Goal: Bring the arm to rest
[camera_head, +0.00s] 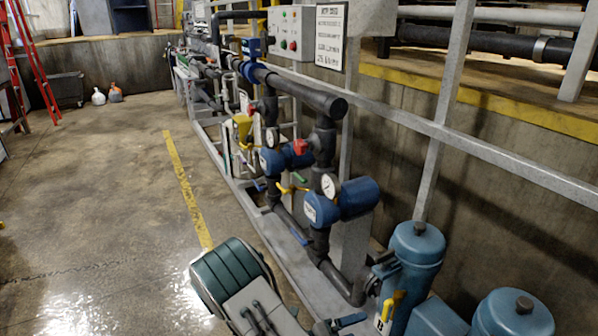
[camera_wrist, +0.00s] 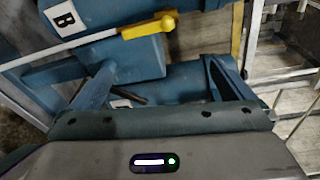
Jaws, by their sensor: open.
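Green and grey parts of my own body show at the bottom of the head view. A grey-green part of me with a lit white bar and a green light fills the bottom of the wrist view. Above it in the wrist view are blue equipment (camera_wrist: 128,62), a yellow-ended lever (camera_wrist: 148,27) and a label "B" (camera_wrist: 65,21). The yellow handle (camera_head: 388,308) and label "B" (camera_head: 382,324) also show at the lower right of the head view.
Blue cylinders (camera_head: 417,250) stand at the lower right. A pipe rack with blue-headed gauges (camera_head: 322,208) and a grey control box (camera_head: 290,33) runs along the concrete wall (camera_head: 500,140). Open wet floor (camera_head: 90,210) with a yellow line (camera_head: 185,187) lies left. A red ladder (camera_head: 38,60) stands far left.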

